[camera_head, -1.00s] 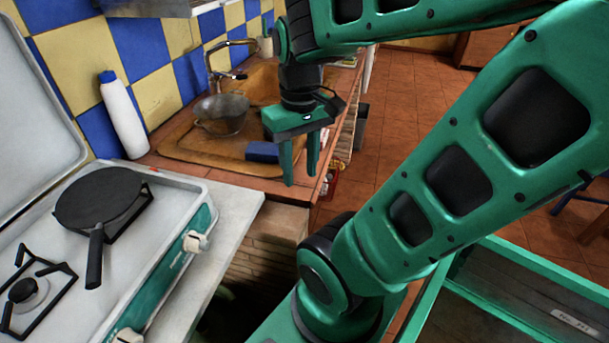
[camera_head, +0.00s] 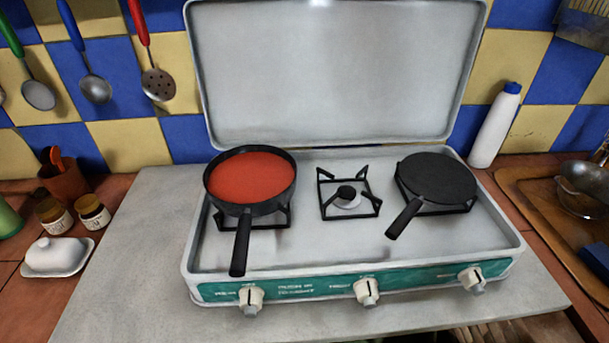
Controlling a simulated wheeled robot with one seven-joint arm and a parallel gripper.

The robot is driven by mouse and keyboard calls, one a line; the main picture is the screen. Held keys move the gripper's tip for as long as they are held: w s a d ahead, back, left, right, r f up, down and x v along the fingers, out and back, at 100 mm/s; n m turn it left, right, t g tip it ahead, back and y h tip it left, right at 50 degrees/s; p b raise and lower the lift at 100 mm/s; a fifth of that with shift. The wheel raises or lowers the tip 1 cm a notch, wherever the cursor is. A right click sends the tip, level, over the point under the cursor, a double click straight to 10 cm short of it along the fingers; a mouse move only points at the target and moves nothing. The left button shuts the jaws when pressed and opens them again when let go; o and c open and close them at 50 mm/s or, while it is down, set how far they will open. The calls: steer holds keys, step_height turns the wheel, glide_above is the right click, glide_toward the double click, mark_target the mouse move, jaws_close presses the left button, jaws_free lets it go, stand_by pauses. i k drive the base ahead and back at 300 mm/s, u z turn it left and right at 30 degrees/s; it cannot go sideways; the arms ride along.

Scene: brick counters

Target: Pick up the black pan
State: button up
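A flat black pan (camera_head: 438,178) sits on the right burner of the white camping stove (camera_head: 330,258). Its handle (camera_head: 404,217) points toward the front left. A second dark pan (camera_head: 249,208), with red contents (camera_head: 250,177), sits on the left burner, its handle pointing to the front. My gripper is outside the current view.
The middle burner (camera_head: 348,197) is empty. The stove lid (camera_head: 335,70) stands open behind. A white bottle (camera_head: 496,125) stands right of the stove, near a sink with a metal pot (camera_head: 583,188). Jars (camera_head: 93,211) and a butter dish (camera_head: 58,256) stand left.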

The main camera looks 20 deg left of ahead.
mark_target(246, 181)
steer(key=u, duration=0.05)
steer(key=k, duration=0.5)
steer(key=u, duration=0.75)
steer(key=k, duration=1.15)
steer(key=z, duration=0.55)
steer(key=i, duration=0.5)
